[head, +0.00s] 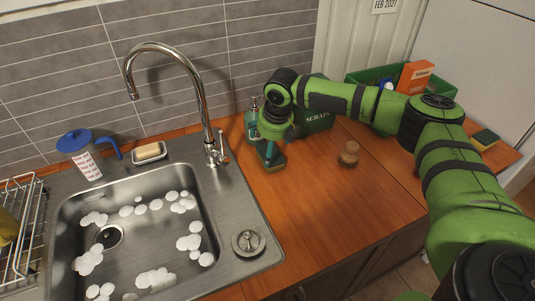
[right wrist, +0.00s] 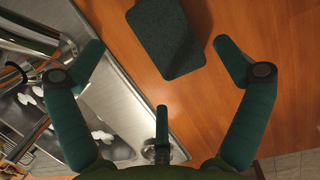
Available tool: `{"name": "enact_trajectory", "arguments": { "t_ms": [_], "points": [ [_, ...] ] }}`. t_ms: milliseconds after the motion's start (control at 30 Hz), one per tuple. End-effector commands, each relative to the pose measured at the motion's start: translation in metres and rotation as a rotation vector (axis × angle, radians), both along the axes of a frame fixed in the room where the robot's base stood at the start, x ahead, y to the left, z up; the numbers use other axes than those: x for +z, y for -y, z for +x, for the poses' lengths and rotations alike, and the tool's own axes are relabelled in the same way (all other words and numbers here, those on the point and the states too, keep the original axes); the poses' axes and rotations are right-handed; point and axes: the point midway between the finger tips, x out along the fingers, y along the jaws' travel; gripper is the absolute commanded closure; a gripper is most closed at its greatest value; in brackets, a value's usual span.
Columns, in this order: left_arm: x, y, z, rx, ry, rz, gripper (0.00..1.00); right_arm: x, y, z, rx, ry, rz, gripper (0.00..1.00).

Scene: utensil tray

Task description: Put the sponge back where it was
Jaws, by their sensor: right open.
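In the right wrist view a dark green, rough-topped block (right wrist: 165,38), which looks like a sponge, lies flat on the wooden counter. It is ahead of my right gripper (right wrist: 160,48), between the spread fingertips and apart from them. In the head view my right gripper (head: 269,155) points down over the counter just right of the sink, and the block there is hard to tell from the gripper. Another green and yellow sponge (head: 484,139) lies at the counter's far right end. My left gripper is not in view.
The sink (head: 150,239) has white suds. The tall faucet (head: 205,95) stands left of the gripper. A soap dish (head: 149,158) and blue-lidded jug (head: 88,156) are behind the sink. A scraps bin (head: 318,120), brush (head: 349,153) and green crate (head: 360,76) are right. The front counter is clear.

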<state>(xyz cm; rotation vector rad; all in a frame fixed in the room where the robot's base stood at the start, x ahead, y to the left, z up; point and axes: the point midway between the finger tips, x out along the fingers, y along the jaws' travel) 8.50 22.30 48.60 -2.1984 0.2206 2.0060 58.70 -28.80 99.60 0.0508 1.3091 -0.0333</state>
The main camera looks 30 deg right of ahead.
Motion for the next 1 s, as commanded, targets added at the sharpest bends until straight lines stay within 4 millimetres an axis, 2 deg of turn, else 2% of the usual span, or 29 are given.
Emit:
{"name": "enact_trajectory", "arguments": {
  "t_ms": [200, 400, 1000],
  "points": [
    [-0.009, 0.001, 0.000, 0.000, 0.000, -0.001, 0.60, 0.044, 0.000, -0.012, 0.000, 0.004, 0.000, 0.01],
    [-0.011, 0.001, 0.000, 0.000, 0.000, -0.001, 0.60, 0.067, 0.001, -0.018, 0.000, 0.002, -0.001, 0.01],
    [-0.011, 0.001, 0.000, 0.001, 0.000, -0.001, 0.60, 0.072, 0.001, -0.019, 0.000, 0.000, -0.001, 0.01]
  ]
}}
